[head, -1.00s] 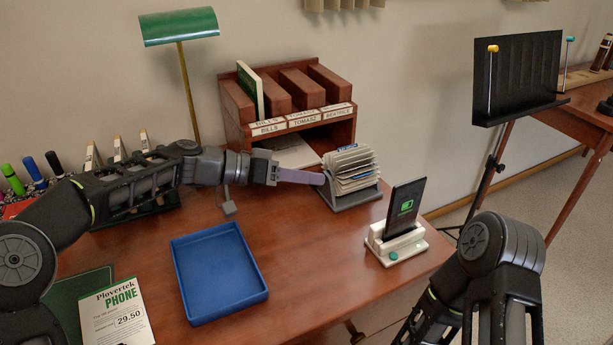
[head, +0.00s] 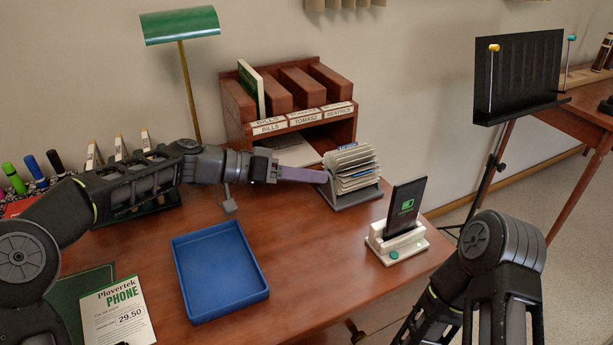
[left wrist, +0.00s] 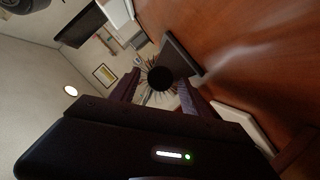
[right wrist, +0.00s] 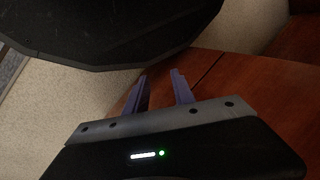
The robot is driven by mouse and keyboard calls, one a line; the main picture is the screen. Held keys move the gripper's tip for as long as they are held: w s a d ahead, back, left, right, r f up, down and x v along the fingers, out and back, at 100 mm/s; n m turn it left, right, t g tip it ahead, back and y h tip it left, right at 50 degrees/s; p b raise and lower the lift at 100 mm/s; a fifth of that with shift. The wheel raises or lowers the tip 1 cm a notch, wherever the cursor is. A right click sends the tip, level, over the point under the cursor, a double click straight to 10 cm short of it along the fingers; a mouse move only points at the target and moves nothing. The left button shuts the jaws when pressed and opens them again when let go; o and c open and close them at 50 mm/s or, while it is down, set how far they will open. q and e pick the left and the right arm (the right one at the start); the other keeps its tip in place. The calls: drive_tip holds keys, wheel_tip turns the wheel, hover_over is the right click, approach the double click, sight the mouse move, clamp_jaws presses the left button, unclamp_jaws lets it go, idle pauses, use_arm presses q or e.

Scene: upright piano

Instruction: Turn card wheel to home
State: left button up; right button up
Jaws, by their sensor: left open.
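The card wheel (head: 354,164), a fan of pale cards on a grey stand, sits at the back right of the desk in the head view. My left gripper (head: 326,177) reaches its left side, with the fingertips at the wheel's side. In the left wrist view, the open fingers of my left gripper (left wrist: 160,90) stand either side of the wheel's round dark knob (left wrist: 160,80), with cards fanned behind it. I cannot tell whether the fingers touch the knob. My right gripper (right wrist: 160,82) shows in the right wrist view, its fingers apart and nothing between them.
A wooden organizer (head: 290,100) stands behind the wheel. A phone in a white dock (head: 399,240) stands to its front right. A blue tray (head: 219,271) lies in front, with bare desk between. A lamp (head: 180,28) and markers stand at left.

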use_arm(q)
drive_tip(key=shift+v, duration=3.9)
